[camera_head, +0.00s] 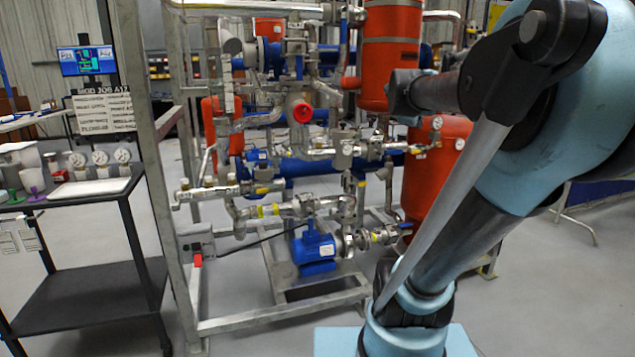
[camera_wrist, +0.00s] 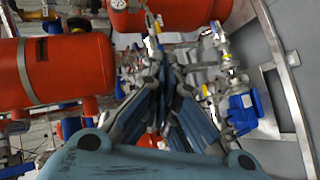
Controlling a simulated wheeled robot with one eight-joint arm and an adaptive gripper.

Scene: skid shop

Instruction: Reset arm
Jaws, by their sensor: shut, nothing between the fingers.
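My gripper (camera_wrist: 168,75) shows in the wrist view, its fingers drawn together with nothing between them. It points towards the pipework of the skid, apart from it as far as I can tell. In the head view my blue and black arm (camera_head: 480,170) fills the right side, folded and raised in front of the skid. My gripper cannot be made out in the head view.
The skid's steel frame (camera_head: 160,160) holds red tanks (camera_head: 390,50), pipes, valves and a blue pump (camera_head: 314,247), also seen in the wrist view (camera_wrist: 243,107). A black cart (camera_head: 90,300) with gauges stands left.

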